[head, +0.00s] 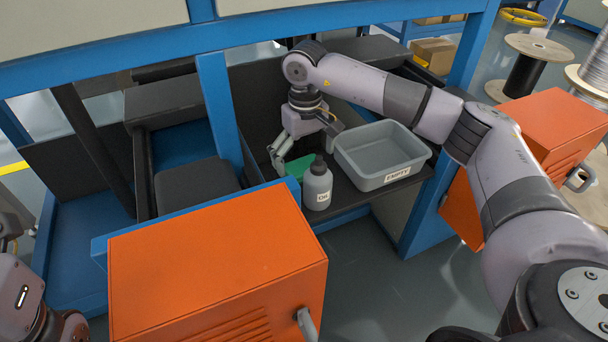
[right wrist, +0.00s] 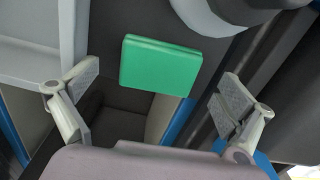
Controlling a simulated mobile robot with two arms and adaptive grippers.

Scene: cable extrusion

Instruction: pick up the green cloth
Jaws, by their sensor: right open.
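The green cloth (head: 298,167) is a small folded block on the dark shelf, beside the oil bottle, and my right gripper partly covers it in the head view. In the right wrist view the cloth (right wrist: 160,66) shows whole, ahead of my right gripper (right wrist: 157,105). The gripper's two fingers are spread wide to either side of the cloth, with nothing between them. In the head view my right gripper (head: 302,154) hangs above the shelf at the cloth, pointing down. My left arm shows at the lower left, but its gripper is not seen.
A grey oil bottle (head: 318,186) stands close to the right of the cloth. A grey labelled bin (head: 384,180) stands on the shelf farther right. A blue frame post (head: 220,110) rises left of the gripper. An orange cabinet (head: 215,250) stands in front.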

